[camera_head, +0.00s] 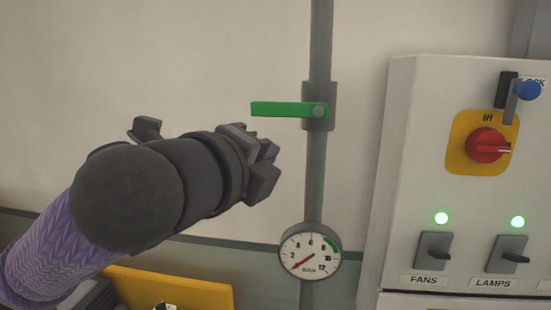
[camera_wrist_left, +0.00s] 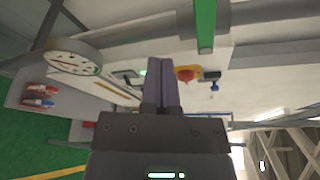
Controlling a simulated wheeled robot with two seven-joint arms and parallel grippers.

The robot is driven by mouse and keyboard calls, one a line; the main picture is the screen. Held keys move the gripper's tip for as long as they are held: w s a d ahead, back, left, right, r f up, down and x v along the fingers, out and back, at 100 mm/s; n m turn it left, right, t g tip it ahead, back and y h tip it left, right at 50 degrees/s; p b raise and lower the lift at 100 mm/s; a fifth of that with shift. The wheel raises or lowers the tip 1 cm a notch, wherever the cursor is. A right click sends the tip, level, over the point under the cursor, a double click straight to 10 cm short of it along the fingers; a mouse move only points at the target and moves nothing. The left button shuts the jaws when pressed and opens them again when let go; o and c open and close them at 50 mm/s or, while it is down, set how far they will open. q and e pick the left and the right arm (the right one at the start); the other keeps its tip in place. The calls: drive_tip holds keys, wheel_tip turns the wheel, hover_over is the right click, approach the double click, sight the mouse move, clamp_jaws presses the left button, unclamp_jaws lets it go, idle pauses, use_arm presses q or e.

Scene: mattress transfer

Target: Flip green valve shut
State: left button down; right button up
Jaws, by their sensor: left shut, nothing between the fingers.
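The green valve handle (camera_head: 285,109) sticks out level to the left from its pivot on a grey vertical pipe (camera_head: 320,45), lying across the pipe's line. It also shows at the top of the left wrist view (camera_wrist_left: 206,25). My left gripper (camera_head: 266,168) is below the handle and left of the pipe, apart from the handle. Its two fingers (camera_wrist_left: 163,80) are together with nothing between them in the left wrist view. My right gripper is in neither view.
A round pressure gauge (camera_head: 310,251) sits on the pipe below the valve. A control box (camera_head: 400,150) stands at the right, with a red knob (camera_head: 486,145), a blue handle (camera_head: 527,90) and two switches under lit green lamps. A yellow panel (camera_head: 170,285) is below my arm.

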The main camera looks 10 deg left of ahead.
use_arm(q)
drive_tip(key=s, duration=0.1)
drive_tip(key=s+r, duration=0.1)
drive_tip(key=s, duration=0.2)
drive_tip(key=shift+s+r, duration=0.2)
drive_tip(key=shift+r, duration=0.1)
